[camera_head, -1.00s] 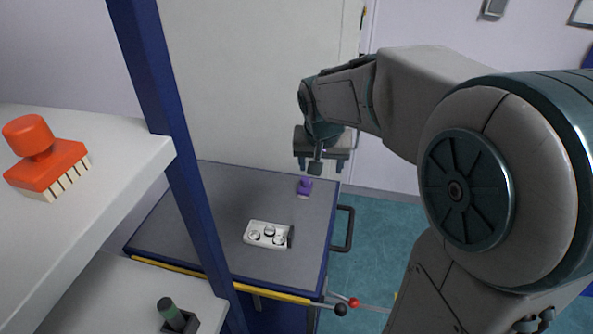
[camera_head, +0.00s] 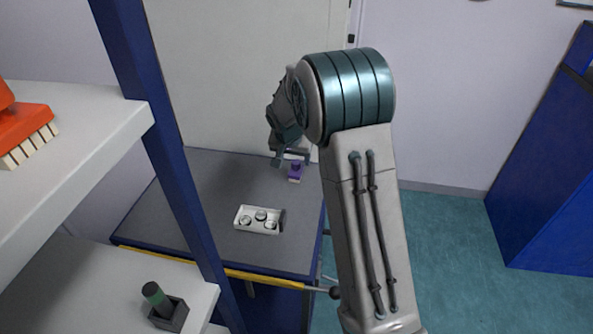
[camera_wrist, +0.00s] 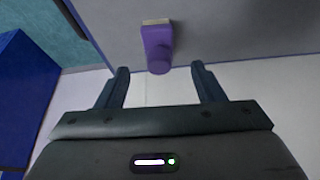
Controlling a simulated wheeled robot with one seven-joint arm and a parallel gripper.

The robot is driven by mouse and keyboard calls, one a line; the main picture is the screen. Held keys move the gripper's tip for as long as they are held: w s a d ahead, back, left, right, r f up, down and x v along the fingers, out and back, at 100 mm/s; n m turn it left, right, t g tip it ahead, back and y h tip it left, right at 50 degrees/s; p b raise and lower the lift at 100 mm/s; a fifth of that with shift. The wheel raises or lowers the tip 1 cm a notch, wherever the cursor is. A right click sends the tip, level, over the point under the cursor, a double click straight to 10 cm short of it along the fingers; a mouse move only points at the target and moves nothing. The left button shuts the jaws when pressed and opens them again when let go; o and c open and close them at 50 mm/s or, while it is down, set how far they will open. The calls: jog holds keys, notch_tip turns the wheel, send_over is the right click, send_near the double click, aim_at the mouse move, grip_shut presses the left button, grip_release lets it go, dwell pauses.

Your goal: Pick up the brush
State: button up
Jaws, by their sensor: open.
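A small purple brush (camera_head: 295,173) stands on the grey table top (camera_head: 215,180) near its far right corner. In the wrist view the purple brush (camera_wrist: 158,45) has its handle end toward me and pale bristles at the far end. My gripper (camera_head: 292,159) is open and empty, close to the brush in the head view. In the wrist view the handle end lies just beyond the gap between my fingertips (camera_wrist: 160,72), about centred, and the fingers do not enclose it. A larger orange brush (camera_head: 22,128) with pale bristles is partly in view on the upper white shelf at left.
A white tray (camera_head: 240,218) with several round pieces sits mid-table. A dark holder with a green-topped piece (camera_head: 160,300) stands on the lower shelf. A blue post (camera_head: 165,140) rises beside the shelves. A blue cabinet (camera_head: 550,180) stands at right.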

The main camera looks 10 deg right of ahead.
aim_at(295, 163)
jog(key=shift+p+x, duration=0.65)
jog(key=shift+x, duration=2.35)
jog(key=shift+s, duration=0.15)
jog(key=c, duration=1.1)
